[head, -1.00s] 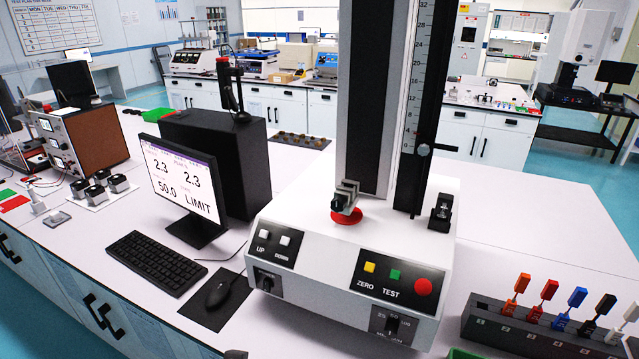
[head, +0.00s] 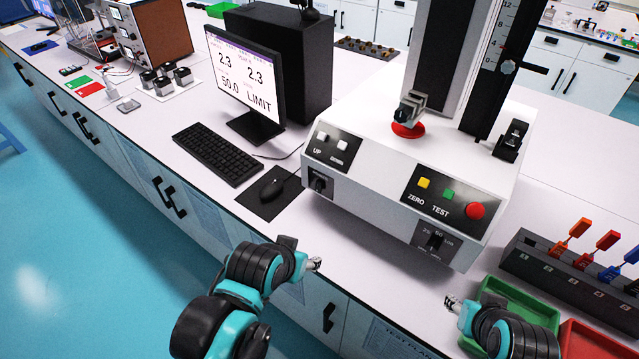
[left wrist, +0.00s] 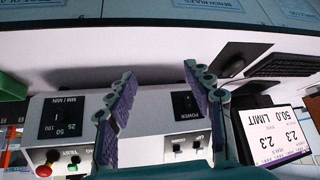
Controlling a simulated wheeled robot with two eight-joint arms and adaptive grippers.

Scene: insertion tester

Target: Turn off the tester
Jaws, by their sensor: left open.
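The tester (head: 385,165) is a white machine on the bench with a tall column. Its black POWER rotary switch (head: 319,183) is low on the front left, below the UP and DOWN buttons. In the left wrist view, upside down, the POWER panel (left wrist: 181,104) shows between the fingers, close beside the right one. In the left wrist view the left gripper (left wrist: 157,70) is open and empty. My right gripper (head: 452,303) is by the green tray; its jaws are too small to judge.
A monitor (head: 243,85) reading LIMIT, a keyboard (head: 217,153) and a mouse (head: 272,188) lie left of the tester. A red button (head: 475,211) and speed knob (head: 435,240) are on its right front. A green tray (head: 520,309) and a rack (head: 560,275) stand right.

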